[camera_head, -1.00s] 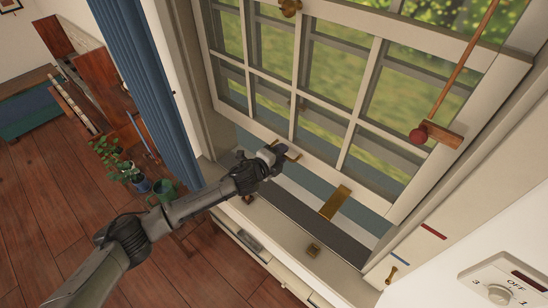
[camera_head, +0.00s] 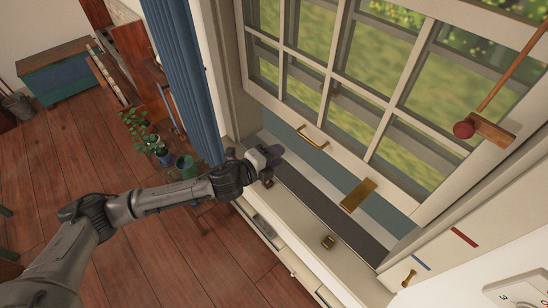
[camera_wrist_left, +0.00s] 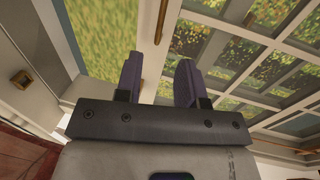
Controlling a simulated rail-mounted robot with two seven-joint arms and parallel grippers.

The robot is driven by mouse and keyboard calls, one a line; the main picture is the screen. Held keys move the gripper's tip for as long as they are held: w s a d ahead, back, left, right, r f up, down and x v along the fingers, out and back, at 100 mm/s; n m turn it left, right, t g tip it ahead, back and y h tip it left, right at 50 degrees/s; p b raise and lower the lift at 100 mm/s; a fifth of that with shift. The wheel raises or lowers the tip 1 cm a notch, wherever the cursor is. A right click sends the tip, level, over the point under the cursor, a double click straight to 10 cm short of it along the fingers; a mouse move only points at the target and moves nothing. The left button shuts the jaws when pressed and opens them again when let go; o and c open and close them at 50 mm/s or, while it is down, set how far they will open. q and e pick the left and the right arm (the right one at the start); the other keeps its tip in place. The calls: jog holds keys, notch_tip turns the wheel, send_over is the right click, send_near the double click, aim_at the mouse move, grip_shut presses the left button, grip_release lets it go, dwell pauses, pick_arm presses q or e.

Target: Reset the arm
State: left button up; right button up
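My left arm comes in from the left, and its left gripper (camera_head: 268,157) is near the left end of the window sill, below and left of the brass sash handle (camera_head: 312,137). In the left wrist view the two purple fingers (camera_wrist_left: 160,80) stand apart with nothing between them. The gripper is clear of the handle. The white window sash (camera_head: 345,166) stands raised, with a gap under it. My right gripper is not in view.
A blue curtain (camera_head: 183,75) hangs just left of the window, close behind my left wrist. A brass plate (camera_head: 358,195) and a small brass fitting (camera_head: 328,242) are at the sill. Potted plants (camera_head: 188,167) stand behind my forearm. The wooden floor (camera_head: 140,255) is open.

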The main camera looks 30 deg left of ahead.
pick_arm(q)
jog(key=shift+s+a+r, duration=0.1)
jog(key=shift+s, duration=0.1)
dwell(0.5)
jog(key=s+a+n+g+y, duration=0.1)
jog(key=a+n+y, duration=0.4)
jog(key=n+y, duration=0.15)
jog(key=s+d+r+n+g+y, duration=0.1)
jog(key=s+d+r+n, duration=0.1)
jog(key=s+r+n, duration=0.3)
jog(key=s+d+f+n+g+h+p, duration=0.1)
jog(key=s+f, duration=0.4)
jog(key=s, duration=0.5)
jog(key=s+d+f+n+g+h+p, duration=0.1)
jog(key=s+d+f+n+g+p, duration=0.1)
jog(key=s, duration=0.7)
jog(key=s+d+f+n+g+h+p, duration=0.1)
jog(key=s+d+f+n+g+p, duration=0.1)
jog(key=s+f+n+g, duration=0.3)
jog(key=s+d+f+g, duration=0.1)
jog(key=s+f, duration=0.2)
jog(key=s, duration=0.2)
jog(key=shift+s+d+f+p, duration=0.3)
jog(key=shift+d+p, duration=0.05)
jog(key=shift+d, duration=0.05)
